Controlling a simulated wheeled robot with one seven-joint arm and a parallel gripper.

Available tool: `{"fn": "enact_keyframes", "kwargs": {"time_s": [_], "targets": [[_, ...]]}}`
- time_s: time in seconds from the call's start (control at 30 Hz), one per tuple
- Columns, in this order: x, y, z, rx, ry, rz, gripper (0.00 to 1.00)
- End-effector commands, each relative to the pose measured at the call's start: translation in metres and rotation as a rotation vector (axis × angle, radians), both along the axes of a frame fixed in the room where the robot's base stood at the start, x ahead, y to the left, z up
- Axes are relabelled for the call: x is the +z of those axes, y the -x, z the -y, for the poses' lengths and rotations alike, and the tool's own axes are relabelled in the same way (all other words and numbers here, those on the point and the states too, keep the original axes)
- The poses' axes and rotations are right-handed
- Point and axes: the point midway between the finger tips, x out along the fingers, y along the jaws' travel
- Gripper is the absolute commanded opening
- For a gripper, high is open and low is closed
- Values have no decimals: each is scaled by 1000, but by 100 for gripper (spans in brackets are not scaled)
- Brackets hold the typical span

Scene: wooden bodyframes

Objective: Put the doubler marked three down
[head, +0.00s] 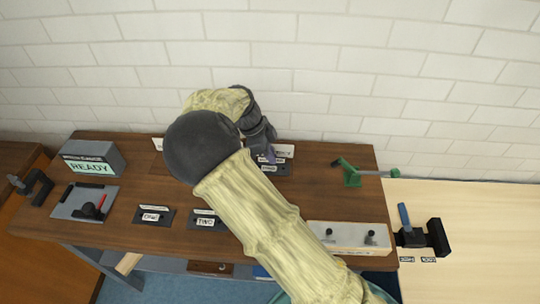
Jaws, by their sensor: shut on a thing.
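My gripper (269,155) points down over the back middle of the wooden bench and is shut at a dark plate with a small white label (269,168). I take this plate for the doubler marked three; its label is too small to read surely. My arm and fingers hide part of it, and I cannot tell whether it touches the bench. A white card (283,151) stands just behind it. Dark plates marked one (152,216) and two (206,222) lie near the bench's front, the second partly beside my arm.
A grey box reading READY (92,160), a grey plate with a red-handled tool (85,202) and a black clamp (31,188) are at left. A green clamp (353,175) is at right. A white block with black knobs (347,238) stands at front right. A pale table (470,220) adjoins the right.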

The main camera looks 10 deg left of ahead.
Motion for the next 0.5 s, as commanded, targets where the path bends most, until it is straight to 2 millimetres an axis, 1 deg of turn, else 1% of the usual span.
{"fn": "enact_keyframes", "kwargs": {"time_s": [0.07, 0.4, 0.43, 0.47, 0.5], "targets": [[-5, -1, 0, 0, 0, 2, 0], [-7, 0, 0, -1, 0, 1, 0], [-7, 0, 0, -1, 0, 1, 11], [-7, 0, 0, -1, 0, 1, 14], [-7, 0, 0, -1, 0, 1, 14]]}}
